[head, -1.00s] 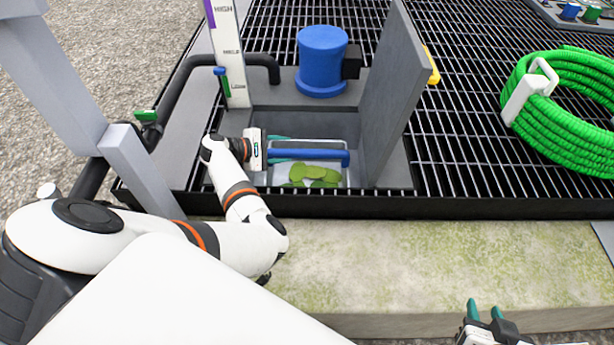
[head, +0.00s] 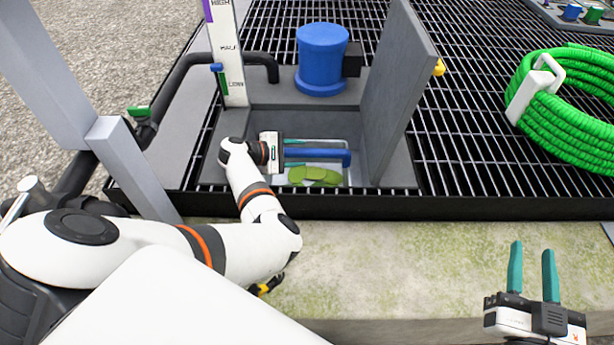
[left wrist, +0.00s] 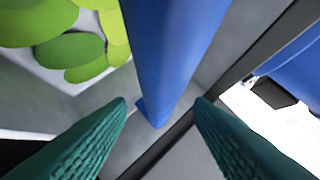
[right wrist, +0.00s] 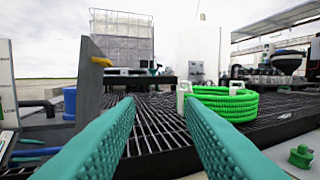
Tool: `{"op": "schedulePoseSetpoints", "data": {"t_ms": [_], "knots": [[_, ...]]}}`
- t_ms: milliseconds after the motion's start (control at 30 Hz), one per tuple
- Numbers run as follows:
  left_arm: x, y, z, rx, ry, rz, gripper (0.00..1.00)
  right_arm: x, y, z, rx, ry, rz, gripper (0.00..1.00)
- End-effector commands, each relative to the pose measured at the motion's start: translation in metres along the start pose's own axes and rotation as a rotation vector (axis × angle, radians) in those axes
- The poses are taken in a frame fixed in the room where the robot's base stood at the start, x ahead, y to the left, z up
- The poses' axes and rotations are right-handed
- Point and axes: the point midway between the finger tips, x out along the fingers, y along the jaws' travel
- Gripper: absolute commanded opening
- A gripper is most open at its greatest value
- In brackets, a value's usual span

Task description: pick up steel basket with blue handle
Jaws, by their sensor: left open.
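The steel basket (head: 346,178) sits down in the open pit in the grating, with green leaf-like pieces in it. Its blue handle (head: 325,157) lies across the top and also shows large in the left wrist view (left wrist: 170,50). My left gripper (head: 284,152) is at the pit, at the handle's left end. In the left wrist view its teal fingers (left wrist: 160,115) are apart, with the handle's end between and beyond them; I cannot tell if they touch it. My right gripper (head: 533,275) is open and empty above the concrete ledge at the lower right.
A grey hatch lid (head: 398,90) stands upright at the pit's right side. A blue cylinder (head: 322,60) stands behind the pit, and a white level gauge post (head: 229,60) is at its back left. A coiled green hose (head: 568,100) lies on the grating to the right.

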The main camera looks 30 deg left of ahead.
Motion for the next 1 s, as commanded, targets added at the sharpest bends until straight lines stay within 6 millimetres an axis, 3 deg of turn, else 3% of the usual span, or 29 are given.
{"op": "schedulePoseSetpoints", "data": {"t_ms": [300,567,867,1000], "knots": [[0.023,0.0,0.0,0.0,0.0,0.0,0.47,-0.003,0.006,0.038,0.008,-0.265,0.014,0.35],[0.023,0.0,-0.001,0.0,0.0,0.0,0.47,-0.003,0.006,0.042,0.009,-0.282,0.015,0.35],[0.023,0.0,0.0,0.0,0.0,0.0,0.02,-0.003,0.006,0.042,0.009,-0.28,0.014,0.35],[0.023,0.0,0.0,-0.001,0.0,0.0,0.0,-0.003,0.006,0.042,0.009,-0.28,0.014,0.35]]}}
